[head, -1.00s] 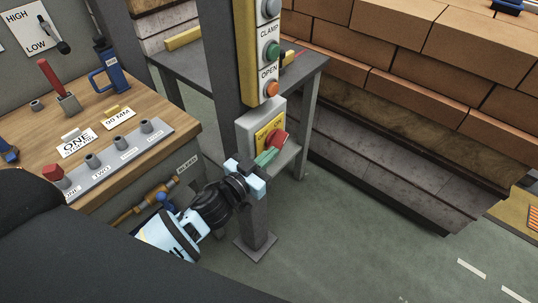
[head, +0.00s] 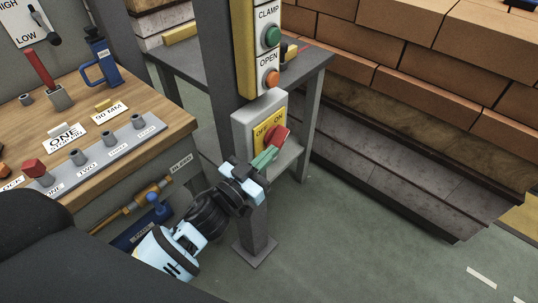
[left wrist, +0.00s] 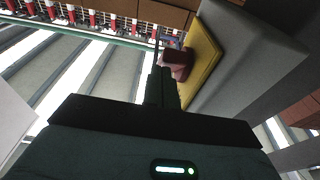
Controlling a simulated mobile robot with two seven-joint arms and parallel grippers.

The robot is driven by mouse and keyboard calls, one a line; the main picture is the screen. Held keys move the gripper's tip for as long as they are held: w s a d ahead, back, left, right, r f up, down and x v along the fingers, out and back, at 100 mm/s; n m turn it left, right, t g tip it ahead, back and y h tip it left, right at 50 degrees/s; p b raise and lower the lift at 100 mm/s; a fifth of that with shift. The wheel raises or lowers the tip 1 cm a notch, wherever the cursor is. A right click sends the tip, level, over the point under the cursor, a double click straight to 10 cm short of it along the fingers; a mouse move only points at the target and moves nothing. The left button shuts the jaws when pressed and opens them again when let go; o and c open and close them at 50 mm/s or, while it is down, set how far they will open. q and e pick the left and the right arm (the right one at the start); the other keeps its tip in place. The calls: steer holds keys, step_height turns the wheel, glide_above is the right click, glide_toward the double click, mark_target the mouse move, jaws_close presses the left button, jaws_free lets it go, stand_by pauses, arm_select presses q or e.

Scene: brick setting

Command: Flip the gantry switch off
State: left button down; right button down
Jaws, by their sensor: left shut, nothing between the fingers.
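The gantry switch is a red rotary knob (head: 279,137) on a yellow plate (head: 264,130) marked OFF at left and ON at right. The plate sits on a grey box (head: 240,128) on the upright post. The knob's handle points up and right, toward ON. My left gripper (head: 264,160) is shut and empty, with its green fingertips just below and left of the knob. In the left wrist view the shut fingers (left wrist: 161,86) point at the red knob (left wrist: 178,64) beside the yellow plate (left wrist: 202,62). I cannot tell whether they touch it. My right gripper is not in view.
Above the box are a green CLAMP button (head: 272,37) and an orange OPEN button (head: 271,78). A wooden bench (head: 110,150) with a row of selector posts stands at left. A brick stack (head: 430,65) stands at right. The floor (head: 370,240) in front is clear.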

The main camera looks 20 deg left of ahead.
arm_select(q)
steer(key=f+t+b, duration=0.1)
steer(key=b, duration=0.2)
steer(key=f+t+h+b, duration=0.1)
steer(key=b, duration=0.3)
steer(key=shift+w+d+f+t, duration=0.1)
steer(key=shift+w+f+t, duration=0.15)
steer(key=shift+w+t, duration=0.15)
steer(key=shift+w+d+f, duration=0.1)
steer(key=shift+w+f, duration=0.15)
steer(key=shift+f, duration=0.15)
stand_by(0.4)
